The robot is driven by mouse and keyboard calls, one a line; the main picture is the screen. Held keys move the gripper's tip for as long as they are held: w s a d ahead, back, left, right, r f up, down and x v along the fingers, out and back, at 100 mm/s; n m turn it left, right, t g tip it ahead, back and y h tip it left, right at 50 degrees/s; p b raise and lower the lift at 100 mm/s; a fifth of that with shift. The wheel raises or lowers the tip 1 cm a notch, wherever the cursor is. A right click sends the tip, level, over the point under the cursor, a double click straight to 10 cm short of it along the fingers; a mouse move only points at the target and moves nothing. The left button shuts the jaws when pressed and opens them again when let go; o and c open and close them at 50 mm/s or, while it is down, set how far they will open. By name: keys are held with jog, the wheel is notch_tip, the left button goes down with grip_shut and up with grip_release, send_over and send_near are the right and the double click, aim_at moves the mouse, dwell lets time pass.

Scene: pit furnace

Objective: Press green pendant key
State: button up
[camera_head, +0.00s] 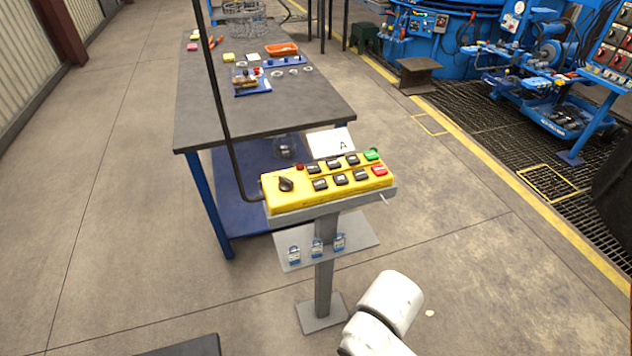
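A yellow pendant box (290,200) lies on a grey stand in the middle of the view. Its green key (371,155) is at the top right corner of the box. A red key (379,171) sits just below the green one, and several black keys fill the rows to the left. A black rotary knob (286,184) is at the left end. A white arm link of mine shows at the bottom, below and right of the stand. My gripper is not visible.
A white card marked A (331,142) stands behind the pendant. A shelf (356,237) on the stand holds small blue-tagged padlocks. A dark-topped workbench (205,115) with small parts is behind. Blue machinery (480,60) stands at the back right. Open concrete floor lies left and right.

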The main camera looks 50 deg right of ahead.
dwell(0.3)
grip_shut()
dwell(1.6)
